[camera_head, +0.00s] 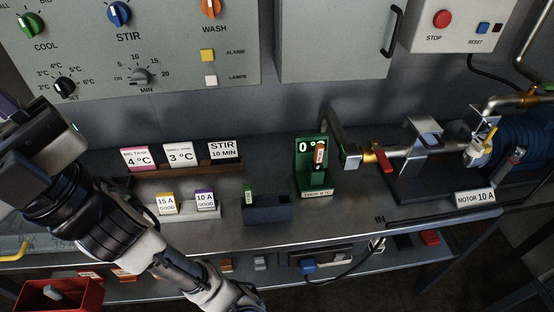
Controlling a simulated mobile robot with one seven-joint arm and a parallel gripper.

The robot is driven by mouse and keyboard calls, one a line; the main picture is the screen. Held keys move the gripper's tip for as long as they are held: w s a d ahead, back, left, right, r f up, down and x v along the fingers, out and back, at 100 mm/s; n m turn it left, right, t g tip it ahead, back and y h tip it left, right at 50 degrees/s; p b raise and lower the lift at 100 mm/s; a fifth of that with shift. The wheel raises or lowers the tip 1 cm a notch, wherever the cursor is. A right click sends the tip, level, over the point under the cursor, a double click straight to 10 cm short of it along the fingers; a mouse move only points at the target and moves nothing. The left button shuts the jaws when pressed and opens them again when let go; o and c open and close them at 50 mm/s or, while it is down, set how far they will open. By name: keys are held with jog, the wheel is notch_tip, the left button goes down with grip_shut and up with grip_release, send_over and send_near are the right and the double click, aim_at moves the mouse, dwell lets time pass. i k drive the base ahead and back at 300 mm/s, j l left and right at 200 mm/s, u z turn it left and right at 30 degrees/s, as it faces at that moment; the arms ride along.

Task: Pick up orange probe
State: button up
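A small orange probe (319,158) with a white label stands upright in a green stand (299,178) on the bench, right of the middle in the head view. The stand carries a "0 °C" sign on its back and a pale label at its foot. My arm crosses the lower left and bends up to the left edge, well away from the probe. My gripper's fingers do not show; only dark wrist parts are visible near the left edge.
A dark blue holder (267,209) with a green item sits left of the stand. Sign cards (180,155) and fuse-like blocks (186,205) stand farther left. A metal bracket (341,138) and pipe (405,150) with a red-handled valve rise close on the right. The bench front is clear.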

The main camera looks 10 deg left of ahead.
aim_at(320, 150)
jog(key=l, duration=0.65)
jog(key=k+l, duration=0.15)
jog(key=l, duration=0.45)
jog(key=u, duration=0.05)
